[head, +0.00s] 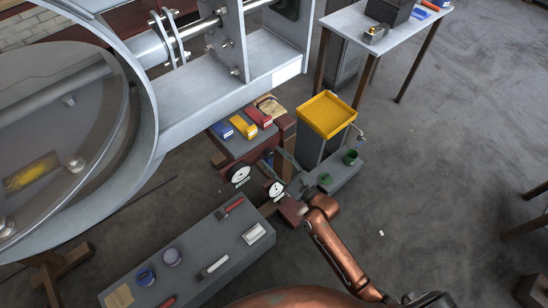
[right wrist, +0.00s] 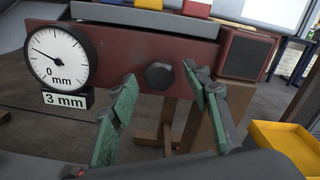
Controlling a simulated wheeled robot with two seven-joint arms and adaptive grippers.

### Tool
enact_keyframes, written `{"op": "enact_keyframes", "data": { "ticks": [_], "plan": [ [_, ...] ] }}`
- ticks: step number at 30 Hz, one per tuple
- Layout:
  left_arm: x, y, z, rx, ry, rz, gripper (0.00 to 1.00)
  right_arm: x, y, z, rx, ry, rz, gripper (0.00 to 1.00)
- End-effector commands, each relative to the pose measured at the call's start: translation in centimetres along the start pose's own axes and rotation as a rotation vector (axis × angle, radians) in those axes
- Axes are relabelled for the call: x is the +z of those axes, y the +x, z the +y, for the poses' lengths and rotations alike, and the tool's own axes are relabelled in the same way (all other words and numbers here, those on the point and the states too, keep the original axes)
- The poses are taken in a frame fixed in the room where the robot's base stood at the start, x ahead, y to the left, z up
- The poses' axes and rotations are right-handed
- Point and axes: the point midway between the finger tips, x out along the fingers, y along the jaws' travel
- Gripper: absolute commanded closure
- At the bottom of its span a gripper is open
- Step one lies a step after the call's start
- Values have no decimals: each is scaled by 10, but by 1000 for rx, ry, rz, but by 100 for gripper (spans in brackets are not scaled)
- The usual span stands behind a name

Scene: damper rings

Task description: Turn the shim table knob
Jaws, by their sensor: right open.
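The shim table (head: 232,146) is a dark red-brown stand with a grey top, left of centre in the head view. Its red front plate (right wrist: 125,48) fills the upper right wrist view. The knob (right wrist: 160,76) is a dark hexagonal head on that plate, right of a round white dial (right wrist: 60,56) with a "3 mm" tag below. My right gripper (right wrist: 160,73) is open, with one green-padded finger at each side of the knob in the picture. Contact cannot be told. In the head view the right gripper (head: 276,157) is at the table's front, and the knob cannot be made out. My left gripper is not in view.
Blue, yellow and red boxes (head: 242,127) sit on the shim table. A yellow tray (head: 327,114) stands to its right. A grey bench (head: 190,262) with tools is in front. A large grey ring housing (head: 145,95) fills the upper left.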

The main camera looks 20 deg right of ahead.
Motion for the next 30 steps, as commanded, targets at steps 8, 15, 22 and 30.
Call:
{"op": "enact_keyframes", "data": {
  "ticks": [8, 15, 22, 30],
  "plan": [
    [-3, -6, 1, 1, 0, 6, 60, 0, -9, 0, 0, 0, 0, 56],
    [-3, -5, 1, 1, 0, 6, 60, 0, -9, 0, 0, 0, 1, 56],
    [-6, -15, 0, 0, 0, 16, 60, 2, -23, -1, 0, -2, 1, 56],
    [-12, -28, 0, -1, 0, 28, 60, 2, -49, -2, 0, -2, 1, 56]
  ]
}}
